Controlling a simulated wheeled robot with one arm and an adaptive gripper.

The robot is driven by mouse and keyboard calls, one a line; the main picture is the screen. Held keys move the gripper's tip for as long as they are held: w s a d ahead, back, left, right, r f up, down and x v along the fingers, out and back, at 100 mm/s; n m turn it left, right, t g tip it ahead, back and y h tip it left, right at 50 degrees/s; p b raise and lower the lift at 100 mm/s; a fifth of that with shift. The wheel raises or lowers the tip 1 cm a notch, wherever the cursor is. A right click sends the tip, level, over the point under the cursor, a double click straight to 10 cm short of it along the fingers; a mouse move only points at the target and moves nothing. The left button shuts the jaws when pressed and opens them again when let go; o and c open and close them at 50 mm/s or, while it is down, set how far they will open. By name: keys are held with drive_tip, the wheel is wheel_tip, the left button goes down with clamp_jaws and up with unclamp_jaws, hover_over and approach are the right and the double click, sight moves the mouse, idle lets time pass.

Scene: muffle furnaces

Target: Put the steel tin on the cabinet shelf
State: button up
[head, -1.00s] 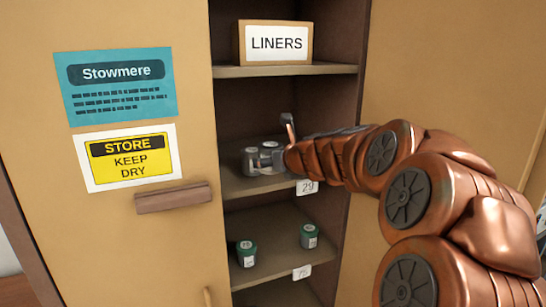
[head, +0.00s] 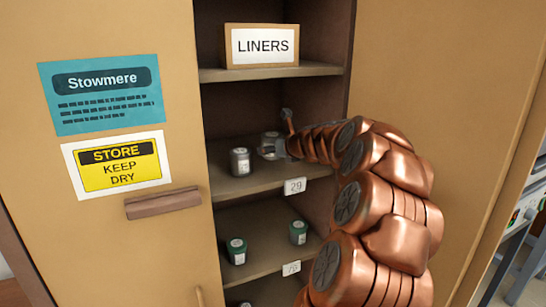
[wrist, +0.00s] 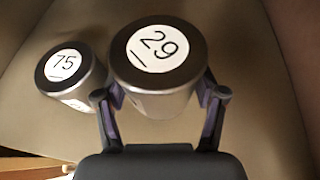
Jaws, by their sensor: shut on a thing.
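My gripper (wrist: 160,96) is shut on a steel tin (wrist: 157,58) with a round white lid label reading 29. In the head view the held tin (head: 268,143) is inside the open cabinet, over the middle shelf (head: 250,183) whose edge tag reads 29. It looks upright. I cannot tell whether its base touches the shelf. A second steel tin (head: 240,161), labelled 75 in the wrist view (wrist: 68,68), stands on that shelf to the left, with a small gap between the two. My gripper (head: 281,146) partly hides the held tin in the head view.
The upper shelf (head: 270,72) carries a LINERS sign (head: 261,45). The left cabinet door (head: 115,235) and the right-hand panel (head: 440,90) flank the opening.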

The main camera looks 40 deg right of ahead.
sight(274, 158)
drive_tip(key=shift+w+d+f, duration=0.1)
drive_tip(key=shift+d+f, duration=0.05)
drive_tip(key=shift+f+p, duration=0.3)
drive_tip(key=shift+f, duration=1.35)
drive_tip(key=shift+f, duration=0.1)
drive_tip(key=o, duration=1.3)
drive_tip(key=shift+s, duration=0.2)
drive_tip(key=b+v, duration=0.1)
drive_tip(key=v, duration=0.5)
drive_tip(key=b+v, duration=0.2)
drive_tip(key=v, duration=0.3)
drive_tip(key=shift+s+r, duration=0.25)
drive_tip(key=shift+r, duration=0.15)
